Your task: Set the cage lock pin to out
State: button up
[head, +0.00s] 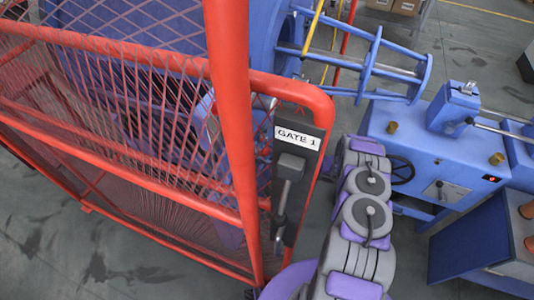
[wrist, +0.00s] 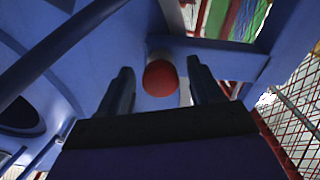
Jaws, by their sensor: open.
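A round red knob (wrist: 160,79), which looks like the end of the cage lock pin, shows in the wrist view. It sits at the end of a pale collar against blue machine metal. My gripper (wrist: 159,70) is open, with one dark finger on each side of the knob. A gap shows between each finger and the knob. I cannot tell how deep the knob lies between the fingers. In the head view my arm reaches away past the gate, and neither my gripper nor the knob can be made out.
A red mesh guard fence (head: 110,140) fills the left of the head view, with a latch plate marked GATE 1 (head: 297,137) close to my arm. A blue machine housing (head: 400,130) stands to the right. Blue bars (wrist: 50,55) lie close around my gripper.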

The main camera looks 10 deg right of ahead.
jog(key=shift+w+a, duration=0.15)
jog(key=shift+a, duration=0.15)
jog(key=shift+d, duration=0.1)
jog(key=shift+d, duration=0.15)
jog(key=c, duration=0.3)
grip_shut()
